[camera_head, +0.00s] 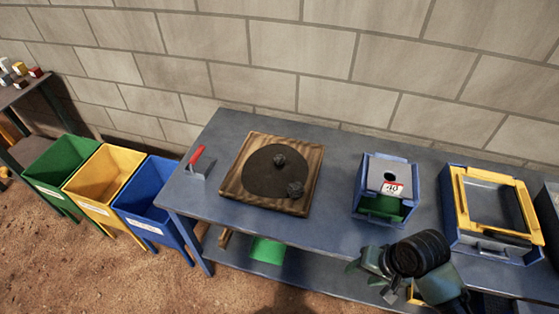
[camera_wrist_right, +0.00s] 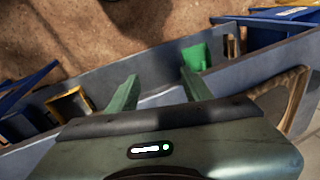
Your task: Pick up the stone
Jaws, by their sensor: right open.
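Two dark grey stones lie on a round dark pad (camera_head: 262,180) set in a square wooden board on the blue-grey table. One stone (camera_head: 279,160) is near the pad's middle, and the other stone (camera_head: 295,188) is near its front right edge. My right gripper (camera_head: 371,279) is at the table's front edge, to the right of and nearer than the board. In the right wrist view its two green fingers (camera_wrist_right: 160,88) are apart with nothing between them. No stone can be made out in that view. My left gripper is not in view.
A blue crusher box (camera_head: 387,187) and a yellow-framed blue machine (camera_head: 490,205) stand to the right. Green, yellow and blue bins (camera_head: 148,212) stand left of the table. The tabletop between board and crusher is clear.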

